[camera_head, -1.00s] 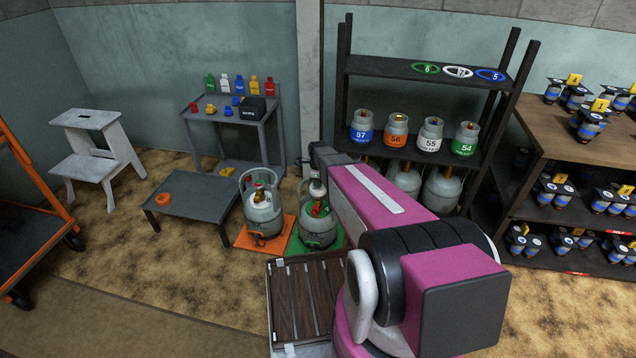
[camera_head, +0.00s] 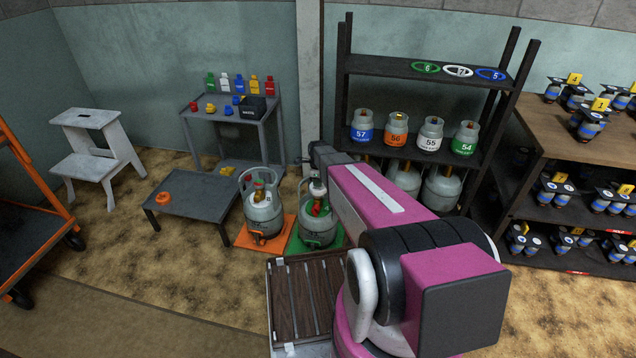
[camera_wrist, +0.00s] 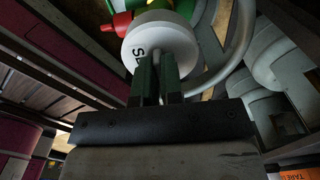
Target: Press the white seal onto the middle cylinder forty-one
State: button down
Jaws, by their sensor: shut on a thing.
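The white seal (camera_wrist: 146,38) is a round white disc with partly hidden black letters in the wrist view. My gripper (camera_wrist: 157,62) is shut on it with two green fingers. The seal (camera_head: 318,189) also shows as a small white shape at the top of the grey cylinder (camera_head: 318,226) on the green mat. A green valve part (camera_wrist: 180,6) and a red knob (camera_wrist: 122,22) lie just behind the seal. Contact between seal and valve cannot be told. The cylinder's number is unreadable. Another grey cylinder (camera_head: 262,210) stands to its left.
The left cylinder stands on an orange mat (camera_head: 242,238). My arm hides the floor right of the green mat (camera_head: 294,246). A low grey table (camera_head: 192,197) stands at the left. A dark rack (camera_head: 400,68) with numbered cylinders stands behind. A slatted platform (camera_head: 297,300) lies in front.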

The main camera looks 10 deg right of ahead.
jog(key=shift+f, duration=1.5)
jog(key=c, duration=1.2)
grip_release()
notch_tip(320, 180, up, 11)
jog(key=shift+f, duration=0.15)
jog(key=s+r+n, duration=0.3)
jog(key=s+n, duration=0.4)
jog(key=s, duration=0.1)
jog(key=s+r+n, duration=0.2)
jog(key=s+n, duration=0.6)
jog(key=s+r+n, duration=0.3)
jog(key=s+n, duration=0.4)
jog(key=s, duration=0.1)
jog(key=shift+s+r, duration=0.15)
jog(key=shift+r, duration=0.15)
